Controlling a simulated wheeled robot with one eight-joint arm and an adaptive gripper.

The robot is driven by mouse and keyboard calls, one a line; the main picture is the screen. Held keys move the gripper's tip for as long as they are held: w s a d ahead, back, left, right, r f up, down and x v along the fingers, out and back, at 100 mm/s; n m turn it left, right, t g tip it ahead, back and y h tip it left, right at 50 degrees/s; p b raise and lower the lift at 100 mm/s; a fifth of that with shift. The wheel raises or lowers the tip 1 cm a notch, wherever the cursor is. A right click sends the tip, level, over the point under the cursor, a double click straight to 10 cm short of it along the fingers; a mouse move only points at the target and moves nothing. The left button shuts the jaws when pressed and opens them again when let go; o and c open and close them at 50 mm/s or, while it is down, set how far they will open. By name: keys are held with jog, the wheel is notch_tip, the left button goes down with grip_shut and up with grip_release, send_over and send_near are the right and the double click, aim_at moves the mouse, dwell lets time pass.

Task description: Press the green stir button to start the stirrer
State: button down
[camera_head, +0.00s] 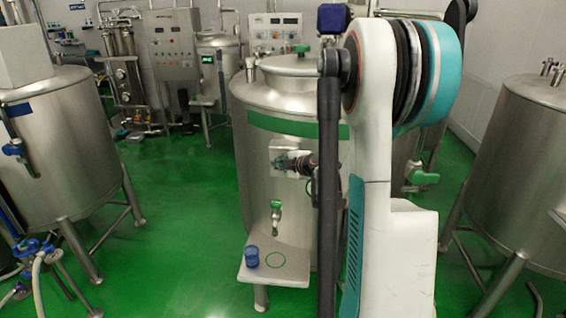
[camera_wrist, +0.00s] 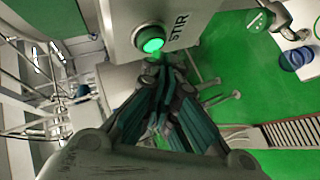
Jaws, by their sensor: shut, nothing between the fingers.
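The green stir button (camera_wrist: 151,39) glows on a grey box marked STIR (camera_wrist: 190,20), at the top of the wrist view. In the head view the box (camera_head: 279,148) is on the front of the large steel tank (camera_head: 255,180), and the button itself cannot be made out. My gripper (camera_wrist: 162,64) is shut and empty, its fingertips just below the button in the wrist view. I cannot tell whether they touch it. In the head view my gripper (camera_head: 283,163) is at the box, partly hidden by my arm.
Below the box are a green-handled tap (camera_head: 276,205) and a shelf (camera_head: 290,277) with a blue cup (camera_head: 252,257) beside a green ring. Other tanks stand left (camera_head: 65,140) and right (camera_head: 520,170).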

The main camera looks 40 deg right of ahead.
jog(key=shift+s+a, duration=0.3)
jog(key=shift+a, duration=0.05)
jog(key=shift+a, duration=0.1)
jog(key=s+a+b, duration=0.1)
jog(key=s+a, duration=0.3)
jog(key=shift+a, duration=0.2)
dwell(0.7)
